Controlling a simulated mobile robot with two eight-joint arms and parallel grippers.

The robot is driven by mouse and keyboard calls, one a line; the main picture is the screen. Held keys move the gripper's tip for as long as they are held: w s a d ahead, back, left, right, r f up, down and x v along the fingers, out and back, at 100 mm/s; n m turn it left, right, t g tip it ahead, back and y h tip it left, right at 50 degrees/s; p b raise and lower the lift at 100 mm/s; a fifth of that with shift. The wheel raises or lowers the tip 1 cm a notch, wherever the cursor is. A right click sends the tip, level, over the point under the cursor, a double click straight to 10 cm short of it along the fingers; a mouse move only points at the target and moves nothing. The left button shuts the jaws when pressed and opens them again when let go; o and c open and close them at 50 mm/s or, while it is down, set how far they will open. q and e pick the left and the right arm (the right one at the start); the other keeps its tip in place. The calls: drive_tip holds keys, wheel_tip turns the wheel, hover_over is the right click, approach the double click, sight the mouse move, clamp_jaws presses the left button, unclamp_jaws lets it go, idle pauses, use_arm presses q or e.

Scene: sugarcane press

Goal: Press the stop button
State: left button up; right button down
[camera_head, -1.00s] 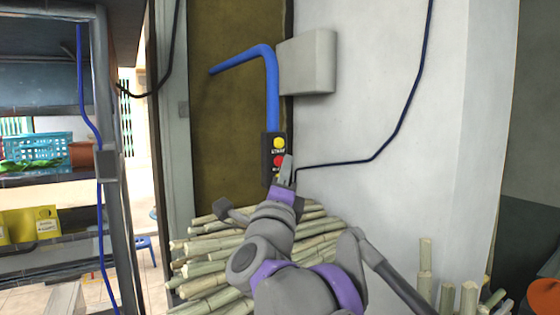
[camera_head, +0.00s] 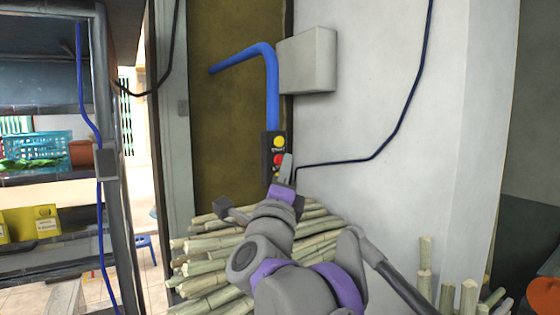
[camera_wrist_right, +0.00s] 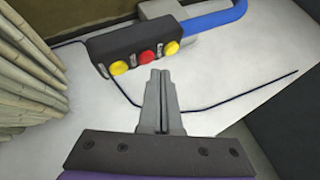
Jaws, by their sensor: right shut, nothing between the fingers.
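A dark control box (camera_head: 267,148) hangs on the wall at the end of a blue pipe. It has a yellow button (camera_head: 278,142) above a red button (camera_head: 278,159), which looks like the stop button; its label is too small to read. In the right wrist view the red button (camera_wrist_right: 147,57) sits between two yellow ones. My right gripper (camera_head: 287,157) is shut and empty, just beside the red button in the head view. In the wrist view its tips (camera_wrist_right: 160,72) point toward the box, with a small apparent gap below the red button. My left gripper is out of view.
A stack of cane stalks (camera_head: 210,245) lies below the box. A grey wall box (camera_head: 307,60) is above right, and a dark cable (camera_head: 345,163) runs along the white wall (camera_head: 370,90). A metal shelf (camera_head: 120,200) stands at the left.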

drive_tip(key=shift+w, duration=0.1)
idle(0.7)
drive_tip(key=shift+w+a+p, duration=0.2)
drive_tip(key=shift+w+p, duration=0.15)
drive_tip(key=shift+s, duration=0.1)
drive_tip(key=shift+w+a+p, duration=0.25)
drive_tip(key=shift+w+p, duration=0.05)
drive_tip(key=shift+w, duration=0.1)
idle(0.6)
drive_tip(key=shift+s, duration=0.1)
drive_tip(key=shift+s+d, duration=0.45)
drive_tip(key=shift+s, duration=0.2)
